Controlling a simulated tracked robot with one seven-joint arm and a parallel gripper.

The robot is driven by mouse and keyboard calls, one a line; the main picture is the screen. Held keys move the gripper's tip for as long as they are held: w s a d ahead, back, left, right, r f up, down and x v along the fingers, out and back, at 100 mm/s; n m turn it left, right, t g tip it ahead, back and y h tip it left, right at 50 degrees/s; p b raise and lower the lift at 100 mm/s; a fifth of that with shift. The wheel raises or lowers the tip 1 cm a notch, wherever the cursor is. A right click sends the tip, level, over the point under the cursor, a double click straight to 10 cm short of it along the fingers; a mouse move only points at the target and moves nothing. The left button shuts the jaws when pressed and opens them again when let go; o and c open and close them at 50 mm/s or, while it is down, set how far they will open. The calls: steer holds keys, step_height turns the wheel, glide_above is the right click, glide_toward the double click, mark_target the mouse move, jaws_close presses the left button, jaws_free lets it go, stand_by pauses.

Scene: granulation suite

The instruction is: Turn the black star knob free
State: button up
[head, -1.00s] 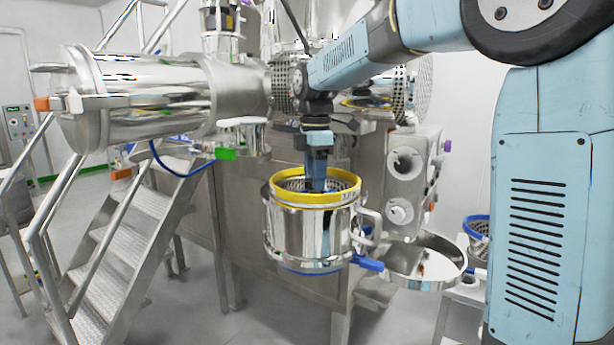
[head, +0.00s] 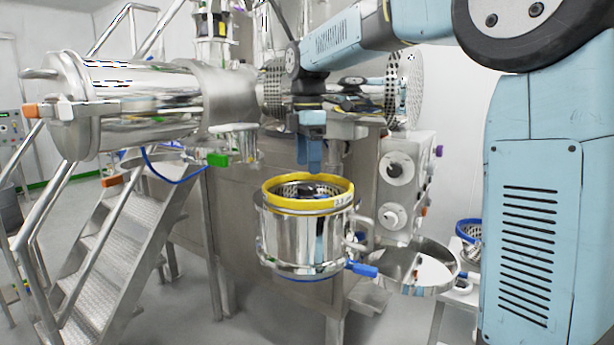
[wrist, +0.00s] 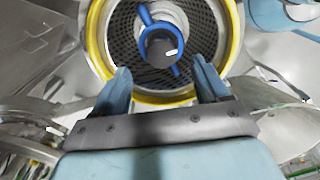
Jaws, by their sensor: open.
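My gripper (head: 309,168) hangs pointing down above the yellow-rimmed steel vessel (head: 308,235). In the wrist view its two blue fingers are apart, with nothing between the tips (wrist: 160,72). I cannot make out a star-shaped knob in the wrist view.
A blue-tipped handle (head: 362,269) sticks out at the vessel's right, near a round steel dish (head: 418,270). A panel with round ports (head: 398,185) stands behind. A horizontal steel cylinder (head: 140,100) and metal stairs (head: 125,235) are at left.

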mark_target(308, 186)
step_height(308, 186, up, 8)
stand_by(0.4)
